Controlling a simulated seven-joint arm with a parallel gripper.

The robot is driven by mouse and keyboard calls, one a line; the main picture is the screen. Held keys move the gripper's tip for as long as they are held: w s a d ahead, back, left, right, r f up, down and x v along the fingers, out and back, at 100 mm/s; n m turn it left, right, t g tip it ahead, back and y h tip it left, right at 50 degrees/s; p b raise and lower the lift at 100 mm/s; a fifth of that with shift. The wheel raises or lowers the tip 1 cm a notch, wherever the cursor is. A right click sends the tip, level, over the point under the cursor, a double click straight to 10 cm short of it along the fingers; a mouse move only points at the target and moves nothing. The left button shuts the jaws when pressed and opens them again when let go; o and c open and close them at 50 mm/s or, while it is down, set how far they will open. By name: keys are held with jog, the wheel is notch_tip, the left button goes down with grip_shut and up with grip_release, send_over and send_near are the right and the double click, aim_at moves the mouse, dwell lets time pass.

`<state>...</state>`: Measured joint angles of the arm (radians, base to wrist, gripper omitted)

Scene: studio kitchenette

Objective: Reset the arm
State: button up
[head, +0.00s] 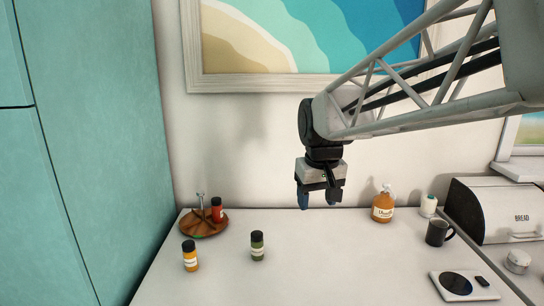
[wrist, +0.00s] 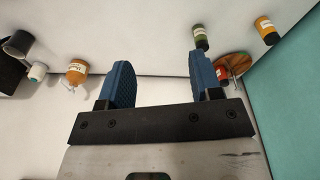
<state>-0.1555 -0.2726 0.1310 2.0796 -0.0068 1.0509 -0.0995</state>
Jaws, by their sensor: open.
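My gripper (head: 318,199) hangs from the arm above the back part of the white counter (head: 320,265), fingers pointing down. Its two blue fingers are apart with nothing between them. In the wrist view the open fingers (wrist: 162,82) also show empty, with the counter and wall beyond them.
A wooden turntable (head: 190,229) holds a red jar (head: 217,210). A yellow jar (head: 190,256) and green jar (head: 257,246) stand in front. At right are the orange pump bottle (head: 382,207), dark mug (head: 437,233), white scale (head: 480,287) and bread box (head: 490,208). The middle counter is clear.

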jog(key=s+d+f+m, duration=0.1)
jog(key=s+d+f, duration=0.2)
jog(key=s, duration=0.4)
jog(key=s+d+f+m, duration=0.1)
jog(key=s+d+f, duration=0.1)
jog(key=s, duration=0.6)
jog(key=s+d+f+m, duration=0.1)
jog(key=s+d+f, duration=0.2)
jog(key=s, duration=0.5)
jog(key=shift+s+d+f+t, duration=0.3)
jog(key=shift+f+t, duration=0.1)
jog(key=shift+f, duration=0.5)
